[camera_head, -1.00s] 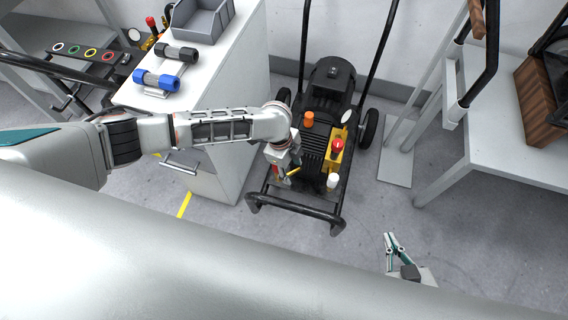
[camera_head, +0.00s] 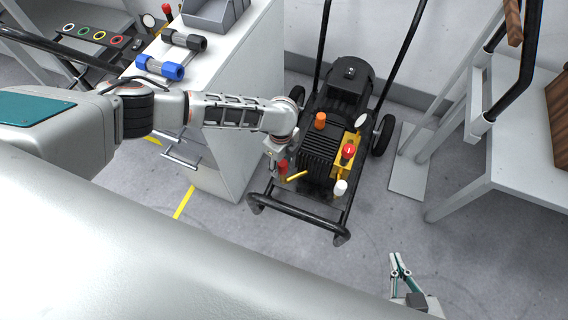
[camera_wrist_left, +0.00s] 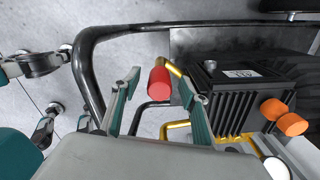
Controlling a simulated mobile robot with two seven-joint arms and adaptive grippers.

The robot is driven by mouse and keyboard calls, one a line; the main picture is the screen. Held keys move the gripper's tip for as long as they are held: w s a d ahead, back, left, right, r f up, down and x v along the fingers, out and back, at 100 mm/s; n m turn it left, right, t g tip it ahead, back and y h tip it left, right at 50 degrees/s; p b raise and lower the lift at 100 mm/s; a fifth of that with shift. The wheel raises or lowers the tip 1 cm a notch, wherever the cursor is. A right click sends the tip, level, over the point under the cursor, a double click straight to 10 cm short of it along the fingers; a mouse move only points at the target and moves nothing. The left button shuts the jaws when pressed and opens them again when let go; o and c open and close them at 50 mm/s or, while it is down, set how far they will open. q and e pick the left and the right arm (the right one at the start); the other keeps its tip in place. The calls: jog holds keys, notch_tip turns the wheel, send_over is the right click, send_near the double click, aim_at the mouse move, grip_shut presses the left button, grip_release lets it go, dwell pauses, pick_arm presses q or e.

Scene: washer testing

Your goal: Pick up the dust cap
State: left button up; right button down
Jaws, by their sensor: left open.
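A red cap (camera_wrist_left: 158,82), which I take for the dust cap, sits at the end of a yellow rod (camera_wrist_left: 173,67) on the machine's front left side. It also shows in the head view (camera_head: 283,167), just below my left gripper (camera_head: 279,153). In the left wrist view my left gripper (camera_wrist_left: 158,72) is open, one finger on each side of the red cap. I see gaps there, and nothing is gripped. My right gripper (camera_head: 399,258) hangs over the floor at the lower right, empty. Its jaw gap is unclear.
The black wheeled machine (camera_head: 337,104) has an orange cap (camera_head: 320,120), a red knob (camera_head: 348,151), a white cap (camera_head: 341,187) and a front bar (camera_head: 293,213). A white cabinet (camera_head: 232,110) stands close on the left, a grey table (camera_head: 530,160) on the right. Floor at front right is clear.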

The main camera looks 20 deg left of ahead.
pick_arm(q)
jog(key=shift+s+f, duration=0.1)
jog(key=shift+f, duration=0.55)
jog(key=shift+r, duration=0.2)
jog(key=c, duration=0.9)
pick_arm(e)
jog(key=shift+w+r, duration=0.15)
jog(key=shift+r, duration=0.05)
